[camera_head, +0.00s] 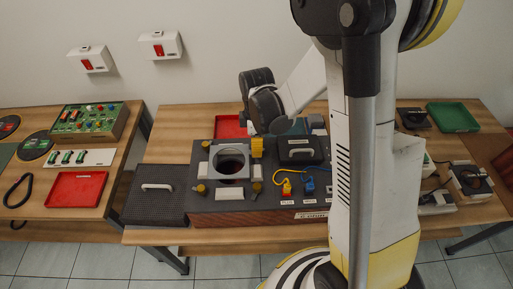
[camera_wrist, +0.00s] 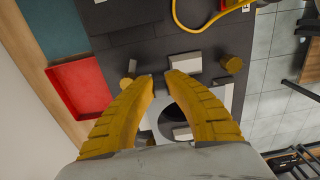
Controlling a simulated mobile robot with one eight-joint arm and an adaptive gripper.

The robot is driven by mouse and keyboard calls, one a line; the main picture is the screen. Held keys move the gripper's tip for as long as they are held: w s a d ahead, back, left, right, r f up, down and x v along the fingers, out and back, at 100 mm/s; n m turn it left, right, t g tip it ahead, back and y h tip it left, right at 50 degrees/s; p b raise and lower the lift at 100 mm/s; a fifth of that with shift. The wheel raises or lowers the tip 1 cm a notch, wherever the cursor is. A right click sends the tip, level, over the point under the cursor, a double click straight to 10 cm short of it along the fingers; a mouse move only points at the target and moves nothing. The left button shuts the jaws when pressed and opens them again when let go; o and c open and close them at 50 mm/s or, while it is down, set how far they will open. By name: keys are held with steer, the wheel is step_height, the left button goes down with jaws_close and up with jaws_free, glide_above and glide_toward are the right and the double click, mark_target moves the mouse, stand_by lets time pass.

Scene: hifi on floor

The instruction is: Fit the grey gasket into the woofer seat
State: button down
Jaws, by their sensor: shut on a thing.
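The grey gasket (camera_head: 230,178), a light square plate with a round hole, lies over or just above the woofer seat on the dark hi-fi panel (camera_head: 238,202). I cannot tell whether it is seated. It also shows in the wrist view (camera_wrist: 226,98), partly hidden by my fingers. The dark opening of the woofer seat (camera_head: 230,162) shows through the hole. My gripper (camera_wrist: 163,77) has its two yellow fingers close together at the gasket's edge, shut on it; the contact itself is hard to see. In the head view the fingers (camera_head: 257,147) are at its back right corner.
White blocks (camera_head: 257,171) and brass-coloured knobs (camera_head: 257,187) stand close around the seat. A yellow cable (camera_head: 288,173) and a black handled box (camera_head: 299,150) are to the right. A red tray (camera_wrist: 82,88) lies behind the panel. A dark perforated panel (camera_head: 155,203) is left.

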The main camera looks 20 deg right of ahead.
steer(key=shift+f+b, duration=2)
steer(key=shift+f, duration=0.35)
steer(key=c, duration=1.4)
jaws_free()
steer(key=shift+r, duration=0.1)
step_height(320, 180, up, 12)
steer(key=shift+r, duration=0.1)
step_height(320, 180, up, 8)
steer(key=p, duration=0.6)
glide_above(256, 162)
steer(key=shift+d, duration=0.1)
